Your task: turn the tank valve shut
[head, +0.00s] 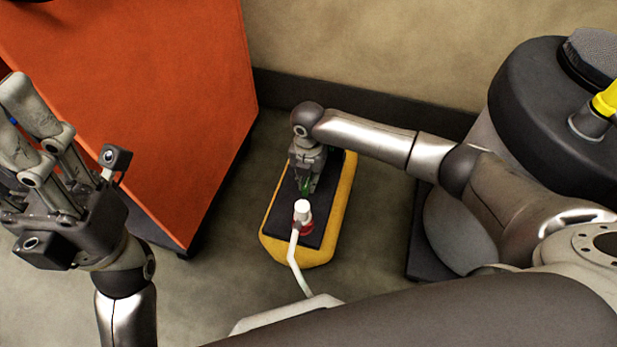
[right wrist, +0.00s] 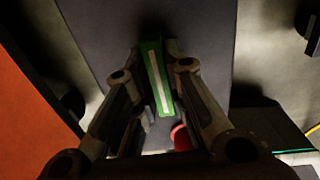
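The tank valve's green handle (right wrist: 157,78), with a pale stripe along it, lies on a dark grey panel in the right wrist view. In the head view only a bit of green (head: 306,187) shows under my right gripper (head: 303,182). In the right wrist view, my right gripper (right wrist: 154,52) has its two fingers close on either side of the handle and seems shut on it. My left gripper (head: 22,125) is raised at the left, away from the valve; its finger opening is not clear.
The dark panel (head: 274,215) tops a yellow block (head: 333,215) on the floor. A red part (head: 303,226) with a white cap and pale pipe (head: 294,255) stands close to the gripper. An orange cabinet (head: 150,90) is left; a dark-lidded drum (head: 540,110) is right.

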